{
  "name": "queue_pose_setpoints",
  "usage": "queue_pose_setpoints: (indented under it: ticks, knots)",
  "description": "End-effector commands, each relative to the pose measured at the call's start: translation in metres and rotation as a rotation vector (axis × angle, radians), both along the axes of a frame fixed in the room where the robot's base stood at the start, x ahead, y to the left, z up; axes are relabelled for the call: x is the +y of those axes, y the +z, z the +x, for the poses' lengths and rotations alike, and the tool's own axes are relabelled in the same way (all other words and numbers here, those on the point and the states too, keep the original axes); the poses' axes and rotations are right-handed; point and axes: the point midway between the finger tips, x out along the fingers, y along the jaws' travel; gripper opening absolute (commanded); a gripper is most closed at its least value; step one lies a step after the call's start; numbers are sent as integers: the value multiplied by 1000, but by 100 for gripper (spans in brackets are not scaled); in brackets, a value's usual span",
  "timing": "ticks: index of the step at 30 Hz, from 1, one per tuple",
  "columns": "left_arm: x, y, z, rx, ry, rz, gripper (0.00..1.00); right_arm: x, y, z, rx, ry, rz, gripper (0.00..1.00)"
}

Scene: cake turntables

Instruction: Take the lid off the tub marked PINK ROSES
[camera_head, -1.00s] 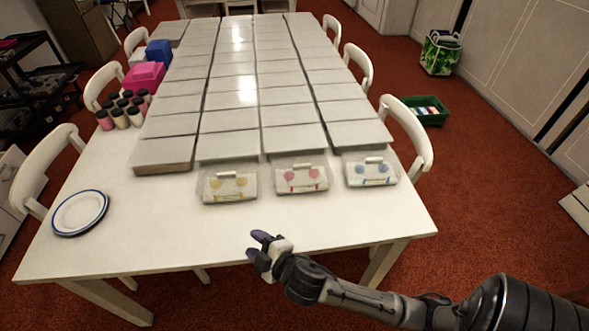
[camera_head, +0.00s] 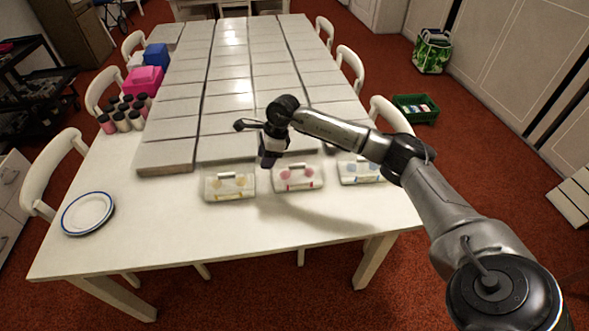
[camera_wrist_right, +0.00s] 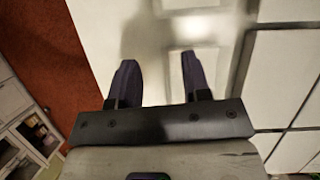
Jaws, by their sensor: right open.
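Three clear-lidded tubs with pale handles stand in a row near the table's front. The middle tub (camera_head: 297,180) has pink-red flower marks and is probably the PINK ROSES one, but its lettering is too small to read. The left tub (camera_head: 229,186) has yellow marks and the right tub (camera_head: 362,174) blue ones. All three look lidded. My right gripper (camera_head: 269,161) is above the table, by the left back of the middle tub, pointing down, open and empty. Its spread dark fingers (camera_wrist_right: 159,82) show in the right wrist view over a blurred pale surface. My left gripper is not in view.
Flat grey slabs (camera_head: 230,87) cover most of the white table (camera_head: 200,240) behind the tubs. A blue-rimmed plate (camera_head: 88,212) lies at the left front, dark-capped bottles (camera_head: 122,121) and a pink box (camera_head: 143,80) farther back. The front strip of table is clear.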

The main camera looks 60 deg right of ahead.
Motion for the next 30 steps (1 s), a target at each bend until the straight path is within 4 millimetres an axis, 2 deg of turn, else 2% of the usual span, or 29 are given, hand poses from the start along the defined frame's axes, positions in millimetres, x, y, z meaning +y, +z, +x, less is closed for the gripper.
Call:
queue_pose_setpoints:
  ticks: [1,3,6,9,13,18,24,30]
  knots:
    - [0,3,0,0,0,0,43,-27,12,-7,44,-15,-71,44]
    - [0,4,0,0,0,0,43,-57,23,-19,109,-30,-149,44]
    - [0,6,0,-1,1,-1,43,-86,36,-33,180,-53,-223,44]
    - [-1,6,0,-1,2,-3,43,-102,41,-42,223,-67,-261,44]
    - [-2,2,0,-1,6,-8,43,-109,30,-46,247,-72,-279,44]
    - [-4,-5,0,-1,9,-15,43,-109,-1,-46,248,-73,-278,44]
    - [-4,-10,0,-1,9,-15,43,-108,-29,-46,245,-72,-277,44]
    - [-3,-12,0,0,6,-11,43,-109,-40,-46,243,-73,-277,44]
